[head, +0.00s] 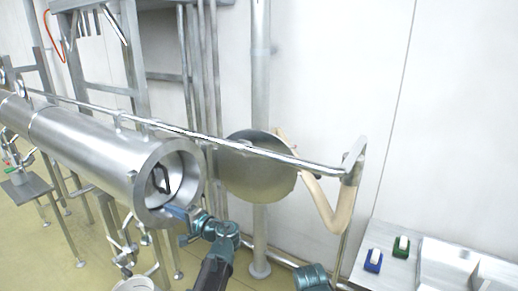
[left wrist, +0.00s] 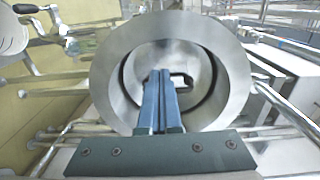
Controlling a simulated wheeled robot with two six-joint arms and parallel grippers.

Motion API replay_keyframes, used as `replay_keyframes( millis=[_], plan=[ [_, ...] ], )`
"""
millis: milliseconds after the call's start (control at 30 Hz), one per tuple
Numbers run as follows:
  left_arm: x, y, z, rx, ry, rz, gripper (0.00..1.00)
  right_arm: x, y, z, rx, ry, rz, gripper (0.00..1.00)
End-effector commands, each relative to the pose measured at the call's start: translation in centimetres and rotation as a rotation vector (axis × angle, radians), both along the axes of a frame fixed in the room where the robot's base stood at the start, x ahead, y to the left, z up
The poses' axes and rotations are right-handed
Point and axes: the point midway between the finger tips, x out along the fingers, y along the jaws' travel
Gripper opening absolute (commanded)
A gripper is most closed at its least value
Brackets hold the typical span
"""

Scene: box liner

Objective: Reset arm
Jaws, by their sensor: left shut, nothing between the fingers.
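My left arm comes up from the bottom of the head view, and its gripper (head: 176,211) is at the lower front rim of a large steel cylinder (head: 88,140). In the left wrist view the left gripper (left wrist: 161,74) is shut and empty, its blue fingers pointing into the round open mouth of the cylinder (left wrist: 236,85). A dark handle (head: 161,180) sits inside the mouth and shows partly behind the fingertips in the left wrist view (left wrist: 182,80). I cannot tell whether the fingers touch the rim. A teal part of my arm shows at the bottom centre; the right gripper is not in view.
A blue item (head: 373,261) and a green item (head: 401,248) stand on a steel bench at right. Frames and pipes stand behind.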

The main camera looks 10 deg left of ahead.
Motion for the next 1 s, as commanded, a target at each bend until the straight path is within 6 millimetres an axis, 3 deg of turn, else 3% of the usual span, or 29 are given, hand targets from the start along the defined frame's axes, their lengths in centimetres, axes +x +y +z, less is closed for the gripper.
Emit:
replay_keyframes(
  millis=[167,367,500,600,733,867,1000],
  plan=[
    [-1.9,-3.4,-4.6,-0.230,0.014,0.012,0.00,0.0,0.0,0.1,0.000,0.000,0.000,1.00],
    [-6.4,-12.3,-13.2,-0.667,0.126,0.043,0.00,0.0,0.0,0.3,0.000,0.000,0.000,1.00],
    [-10.6,-19.7,-17.7,-0.948,0.264,0.062,0.00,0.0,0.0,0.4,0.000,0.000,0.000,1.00],
    [-13.6,-24.5,-19.5,-1.105,0.368,0.072,0.00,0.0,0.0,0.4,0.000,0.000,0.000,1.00],
    [-16.7,-28.9,-20.6,-1.246,0.479,0.080,0.00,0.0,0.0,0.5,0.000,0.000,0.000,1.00],
    [-18.5,-31.3,-20.9,-1.321,0.546,0.084,0.00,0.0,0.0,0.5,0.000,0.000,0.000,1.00],
    [-19.1,-32.1,-20.9,-1.345,0.568,0.086,0.00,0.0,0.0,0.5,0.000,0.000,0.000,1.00]
  ],
)
